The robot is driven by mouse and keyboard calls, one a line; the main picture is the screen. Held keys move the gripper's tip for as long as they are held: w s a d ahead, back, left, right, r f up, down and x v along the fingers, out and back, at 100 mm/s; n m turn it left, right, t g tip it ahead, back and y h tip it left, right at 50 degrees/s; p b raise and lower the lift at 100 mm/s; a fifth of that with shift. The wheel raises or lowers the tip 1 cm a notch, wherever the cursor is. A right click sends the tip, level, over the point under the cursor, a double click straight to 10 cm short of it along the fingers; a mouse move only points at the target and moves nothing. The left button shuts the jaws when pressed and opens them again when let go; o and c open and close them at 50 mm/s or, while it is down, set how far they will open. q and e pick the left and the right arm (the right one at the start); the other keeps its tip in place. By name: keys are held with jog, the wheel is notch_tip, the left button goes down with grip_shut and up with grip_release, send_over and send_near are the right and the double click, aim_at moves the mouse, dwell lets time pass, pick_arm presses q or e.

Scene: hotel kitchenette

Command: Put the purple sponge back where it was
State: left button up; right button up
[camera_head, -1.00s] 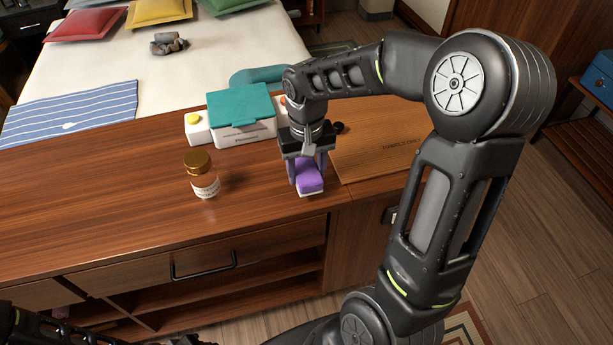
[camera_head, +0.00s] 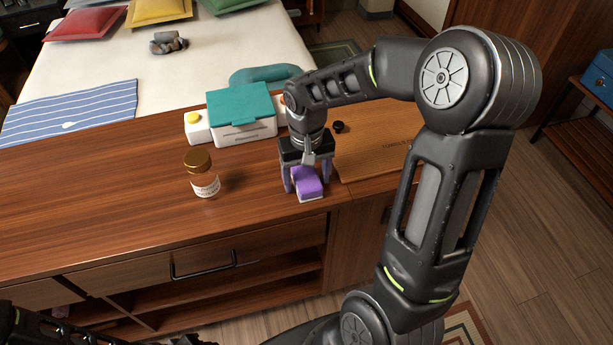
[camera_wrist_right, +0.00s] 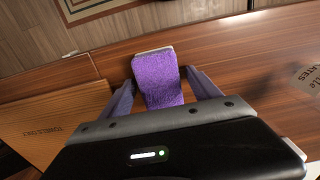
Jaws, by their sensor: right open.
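The purple sponge (camera_head: 308,182), with a pale underside, lies on the wooden counter near its front edge. It also shows in the right wrist view (camera_wrist_right: 158,80). My right gripper (camera_head: 306,184) is above and around it, with one finger on each side. In the right wrist view my right gripper (camera_wrist_right: 162,97) is open, with gaps between both fingers and the sponge. Part of a dark arm at the lower left of the head view is my left arm; its gripper fingers are not visible.
A brown jar with a gold lid (camera_head: 201,174) stands left of the sponge. A teal-lidded white box (camera_head: 245,128) is behind. A wooden board marked for towels (camera_head: 375,160) lies to the right. The counter left of the jar is clear.

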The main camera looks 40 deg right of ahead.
aim_at(306, 176)
notch_tip(306, 176, up, 12)
jog(key=shift+r, duration=0.2)
dwell(0.4)
dwell(0.5)
